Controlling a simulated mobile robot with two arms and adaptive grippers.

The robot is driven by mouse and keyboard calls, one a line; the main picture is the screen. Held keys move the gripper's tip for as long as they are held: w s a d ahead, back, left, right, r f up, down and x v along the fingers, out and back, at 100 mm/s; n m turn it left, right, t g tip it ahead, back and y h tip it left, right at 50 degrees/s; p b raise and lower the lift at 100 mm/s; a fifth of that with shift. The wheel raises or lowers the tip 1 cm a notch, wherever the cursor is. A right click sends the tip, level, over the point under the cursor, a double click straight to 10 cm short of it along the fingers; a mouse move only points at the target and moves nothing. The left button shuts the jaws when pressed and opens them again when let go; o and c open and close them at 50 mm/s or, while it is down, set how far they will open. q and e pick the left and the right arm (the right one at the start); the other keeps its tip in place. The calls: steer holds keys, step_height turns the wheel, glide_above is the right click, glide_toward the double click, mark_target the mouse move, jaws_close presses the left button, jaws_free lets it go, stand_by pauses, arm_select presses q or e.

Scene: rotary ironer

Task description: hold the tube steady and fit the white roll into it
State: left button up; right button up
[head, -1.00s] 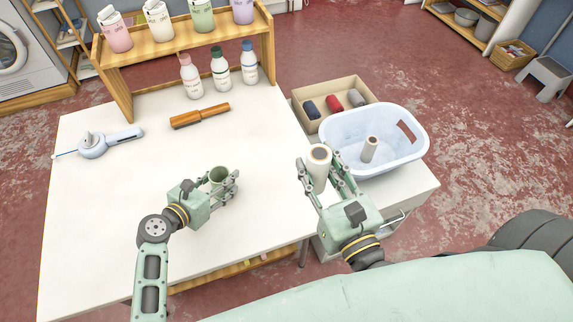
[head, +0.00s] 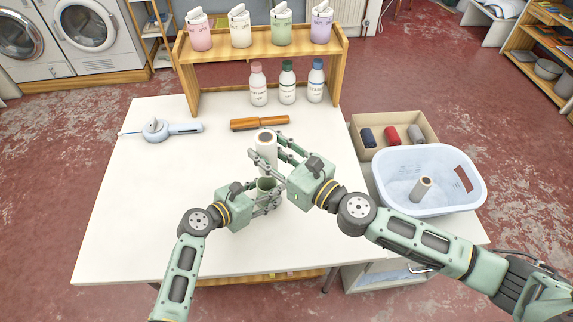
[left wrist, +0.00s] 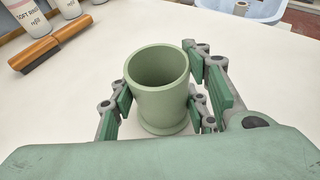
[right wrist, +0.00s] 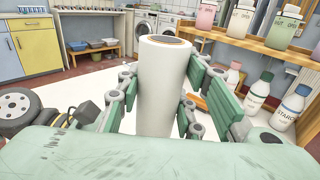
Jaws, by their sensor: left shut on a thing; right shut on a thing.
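The green tube (head: 266,184) stands upright on the white table, its open mouth facing up. My left gripper (head: 265,200) is shut on the tube; the left wrist view shows the tube (left wrist: 158,88) between the fingers, its inside empty. The white roll (head: 266,150) is upright in my right gripper (head: 272,158), which is shut on it. In the head view the roll appears just behind and above the tube, apart from its mouth as far as I can tell. The right wrist view shows the roll (right wrist: 163,88) between the fingers; its lower end is hidden.
A wooden-handled brush (head: 260,123) lies behind the roll. Several bottles (head: 287,84) stand under a wooden shelf (head: 258,42). A pale blue tool (head: 160,129) lies at left. A blue basin (head: 430,180) with another roll (head: 421,188) is at right. The front left tabletop is clear.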

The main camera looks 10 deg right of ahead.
steer(key=shift+w+a+r+n+g+y, duration=0.1)
steer(key=shift+w+a+n+g+y, duration=0.1)
steer(key=shift+w, duration=0.25)
steer(key=shift+w+a+r+n+g+y, duration=0.1)
steer(key=shift+w+a+y, duration=0.1)
steer(key=shift+w, duration=0.25)
steer(key=shift+f, duration=4.15)
steer(key=o, duration=1.3)
steer(key=shift+c, duration=0.2)
steer(key=shift+r, duration=3.5)
